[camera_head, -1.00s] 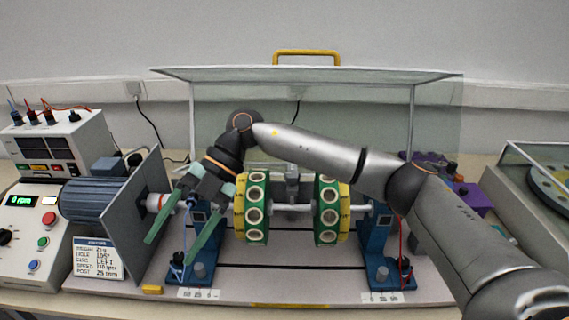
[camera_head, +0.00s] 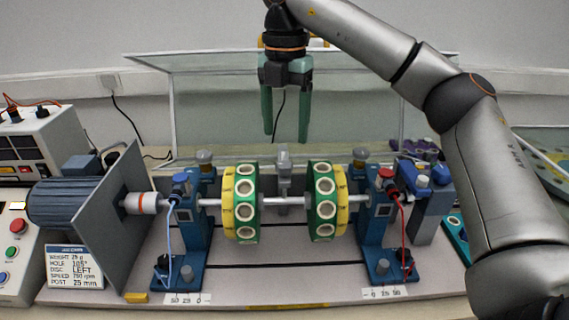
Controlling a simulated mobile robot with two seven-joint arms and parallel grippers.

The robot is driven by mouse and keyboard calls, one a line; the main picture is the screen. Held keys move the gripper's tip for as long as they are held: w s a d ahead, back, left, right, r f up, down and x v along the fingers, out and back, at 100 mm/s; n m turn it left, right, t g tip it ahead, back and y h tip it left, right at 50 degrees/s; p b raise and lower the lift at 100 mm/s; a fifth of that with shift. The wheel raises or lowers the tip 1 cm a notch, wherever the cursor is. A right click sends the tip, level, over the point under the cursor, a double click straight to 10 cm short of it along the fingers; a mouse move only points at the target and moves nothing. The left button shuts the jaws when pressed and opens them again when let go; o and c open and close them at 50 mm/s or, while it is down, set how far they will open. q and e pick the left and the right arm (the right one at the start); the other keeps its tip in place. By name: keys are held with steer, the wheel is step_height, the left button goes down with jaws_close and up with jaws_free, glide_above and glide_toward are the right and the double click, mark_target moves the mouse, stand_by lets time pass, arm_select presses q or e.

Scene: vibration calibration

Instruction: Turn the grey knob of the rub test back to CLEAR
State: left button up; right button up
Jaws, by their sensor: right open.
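My right gripper (camera_head: 286,138) is open and empty, with two green fingers pointing down in front of the clear cover, above the rotor shaft in the picture. Grey knobs show on top of the left blue pedestal (camera_head: 204,156) and the right blue pedestal (camera_head: 360,154). More grey knobs show at the left foot (camera_head: 186,272) and right foot (camera_head: 382,265). No CLEAR marking is readable, so I cannot tell which knob is the rub test's. My left gripper is not in view.
The left disc (camera_head: 242,204) and right disc (camera_head: 323,204) sit on the shaft. A motor (camera_head: 70,202) stands left behind a grey plate. Blue and red cables hang at the pedestals. A raised clear cover (camera_head: 220,110) stands behind. The front base (camera_head: 285,285) is mostly clear.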

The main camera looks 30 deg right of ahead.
mark_target(285, 164)
step_height(285, 164, down, 7)
steer(key=shift+f+b, duration=0.1)
steer(key=shift+b, duration=0.4)
jaws_close()
stand_by(0.4)
